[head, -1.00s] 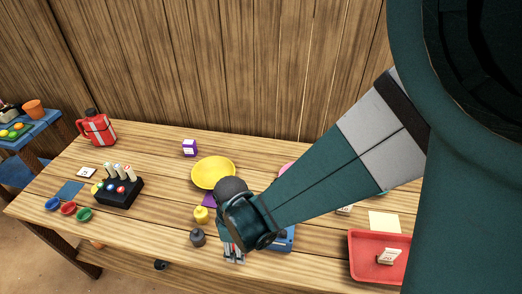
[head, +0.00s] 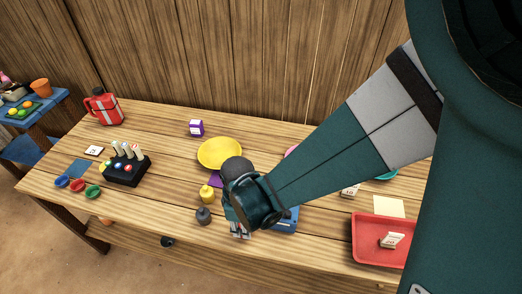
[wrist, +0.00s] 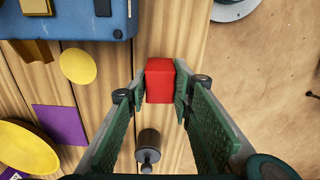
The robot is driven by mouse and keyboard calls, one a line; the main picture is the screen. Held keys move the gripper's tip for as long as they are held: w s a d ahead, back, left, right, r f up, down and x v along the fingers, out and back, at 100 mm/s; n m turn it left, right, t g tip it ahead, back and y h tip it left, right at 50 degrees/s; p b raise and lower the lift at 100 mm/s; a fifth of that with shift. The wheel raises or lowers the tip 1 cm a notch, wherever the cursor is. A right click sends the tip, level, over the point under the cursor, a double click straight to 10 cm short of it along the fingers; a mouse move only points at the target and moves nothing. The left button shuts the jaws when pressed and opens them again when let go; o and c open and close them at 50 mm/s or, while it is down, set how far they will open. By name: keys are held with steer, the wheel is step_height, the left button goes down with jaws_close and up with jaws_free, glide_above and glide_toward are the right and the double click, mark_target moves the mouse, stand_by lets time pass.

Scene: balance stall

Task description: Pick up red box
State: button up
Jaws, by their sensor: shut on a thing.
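The red box (wrist: 160,80) is in the middle of the wrist view, between the two green-padded fingers of my gripper (wrist: 157,98). The fingers are shut on its sides. In the head view my gripper (head: 240,232) points down at the table's front part, and I cannot make out the red box there. Whether the box touches the table or is just above it, I cannot tell.
A yellow plate (head: 219,153) lies behind. A red tray (head: 370,255) is at the right front.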

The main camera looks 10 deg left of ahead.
steer(key=shift+r, duration=0.2)
steer(key=shift+r+p, duration=0.9)
steer(key=shift+r, duration=3.9)
steer(key=shift+w, duration=0.1)
